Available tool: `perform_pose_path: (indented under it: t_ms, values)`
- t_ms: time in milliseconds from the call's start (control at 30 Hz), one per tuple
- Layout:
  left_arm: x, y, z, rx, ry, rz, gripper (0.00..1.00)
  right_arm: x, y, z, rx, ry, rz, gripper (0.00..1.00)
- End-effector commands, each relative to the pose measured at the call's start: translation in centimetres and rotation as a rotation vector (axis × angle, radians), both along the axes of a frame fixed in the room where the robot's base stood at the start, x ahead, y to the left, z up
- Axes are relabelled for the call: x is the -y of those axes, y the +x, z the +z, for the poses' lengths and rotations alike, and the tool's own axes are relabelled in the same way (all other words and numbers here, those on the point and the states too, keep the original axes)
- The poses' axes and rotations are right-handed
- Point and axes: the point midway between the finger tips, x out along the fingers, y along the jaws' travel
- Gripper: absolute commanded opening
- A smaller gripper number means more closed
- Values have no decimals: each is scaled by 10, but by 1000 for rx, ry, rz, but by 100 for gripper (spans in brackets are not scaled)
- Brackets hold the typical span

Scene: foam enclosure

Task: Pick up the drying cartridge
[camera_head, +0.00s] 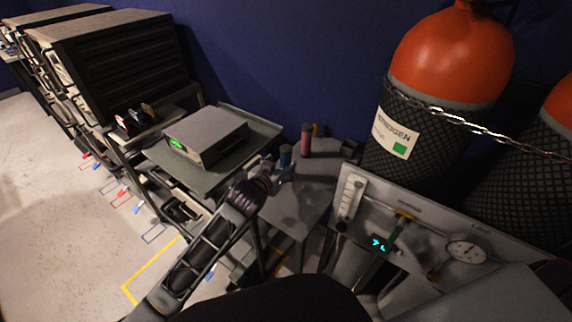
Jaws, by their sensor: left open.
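Two small upright cylinders that look like cartridges stand on a small grey table (296,208). One is a blue cartridge (286,152), the other a taller reddish-pink cartridge (306,138) with a dark top, a little behind and to the right. Which one is the drying cartridge I cannot tell. My left gripper (286,174) is open at the table's left side, just in front of the blue cartridge, and partly covers its lower part. Whether they touch is unclear. My right gripper is not in view.
A grey box with a green display (208,136) sits on a cart at the left. A gauge panel (420,228) stands close on the right, before a chained orange-topped nitrogen cylinder (450,55). The table's front part is bare. A small yellow item (316,130) is behind the pink cartridge.

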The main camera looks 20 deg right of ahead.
Motion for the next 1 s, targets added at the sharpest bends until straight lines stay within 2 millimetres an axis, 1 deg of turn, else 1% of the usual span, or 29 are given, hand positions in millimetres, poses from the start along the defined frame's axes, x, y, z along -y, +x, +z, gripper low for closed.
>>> perform_pose_path:
  t_ms: [100,567,867,1000]
  values:
    - [3,3,-1,1,-1,0,62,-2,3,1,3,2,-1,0]
    - [4,5,-2,1,-1,-1,62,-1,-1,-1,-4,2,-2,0]
    - [16,18,-11,1,0,0,62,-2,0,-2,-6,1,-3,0]
    - [23,27,-16,1,0,0,62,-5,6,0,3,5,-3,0]
